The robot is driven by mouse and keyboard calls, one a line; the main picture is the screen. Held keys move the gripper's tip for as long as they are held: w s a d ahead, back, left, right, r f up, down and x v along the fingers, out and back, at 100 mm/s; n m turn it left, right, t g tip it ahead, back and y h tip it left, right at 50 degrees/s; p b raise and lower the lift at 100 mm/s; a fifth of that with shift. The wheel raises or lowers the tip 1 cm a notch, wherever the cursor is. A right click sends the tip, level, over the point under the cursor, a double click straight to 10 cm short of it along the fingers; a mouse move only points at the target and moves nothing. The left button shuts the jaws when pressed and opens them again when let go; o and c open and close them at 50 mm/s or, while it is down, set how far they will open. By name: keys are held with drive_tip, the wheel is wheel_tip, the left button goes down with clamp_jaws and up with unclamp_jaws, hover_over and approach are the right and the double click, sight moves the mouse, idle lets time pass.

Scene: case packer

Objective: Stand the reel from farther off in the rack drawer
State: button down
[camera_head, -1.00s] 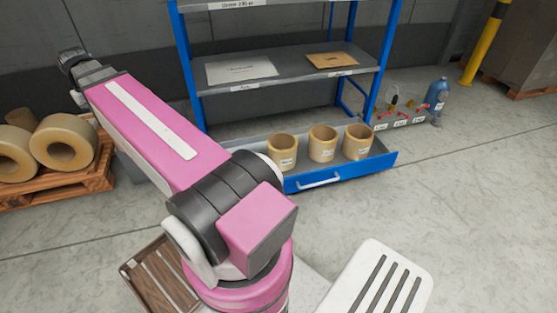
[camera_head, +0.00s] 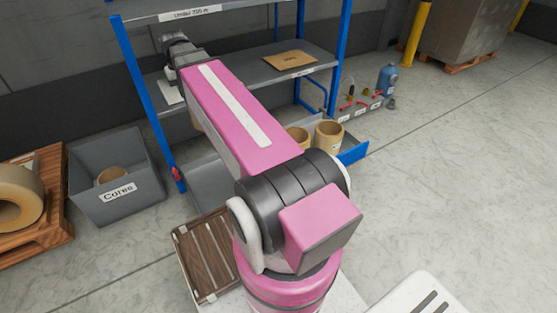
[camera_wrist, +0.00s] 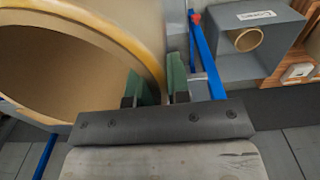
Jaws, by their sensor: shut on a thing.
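In the wrist view my gripper (camera_wrist: 155,88) has its green fingers shut on the wall of a wide tan reel (camera_wrist: 150,40), one finger inside the rim and one outside. The reel fills the left of that view, its open end towards the camera. In the head view my arm reaches over the left part of the blue rack (camera_head: 150,120), and the fingers are hidden. The pulled-out rack drawer (camera_head: 355,153) is partly behind my arm. Two tan reels, a left one (camera_head: 299,135) and a right one (camera_head: 328,136), stand in its right part. Its left part is mostly covered.
A grey bin labelled Cores (camera_head: 88,205), with a tan ring inside, stands left of the rack. A brown envelope (camera_head: 290,59) lies on the shelf. A blue bottle (camera_head: 387,80) stands right of the rack.

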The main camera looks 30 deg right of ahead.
drive_tip(key=w+a+f+m, duration=0.1)
drive_tip(key=w+a+f, duration=0.3)
drive_tip(key=f, duration=0.5)
drive_tip(key=w+a+f+m, duration=0.1)
drive_tip(key=w+a+f, duration=0.3)
drive_tip(key=f, duration=0.6)
drive_tip(key=w+a+f+m, duration=0.1)
drive_tip(key=a+f, duration=0.3)
drive_tip(key=f, duration=0.8)
drive_tip(key=a+f+m, duration=0.1)
drive_tip(key=a+f, duration=0.3)
drive_tip(key=f, duration=0.9)
drive_tip(key=w+d+f, duration=0.3)
drive_tip(key=d+f, duration=0.7)
drive_tip(key=d, duration=0.1)
drive_tip(key=shift+w+f, duration=0.15)
drive_tip(key=shift+f, duration=0.05)
drive_tip(key=shift+a+f, duration=0.1)
drive_tip(key=shift+f, duration=0.05)
drive_tip(key=c, duration=1.3)
unclamp_jaws()
drive_tip(key=shift+o, duration=1.1)
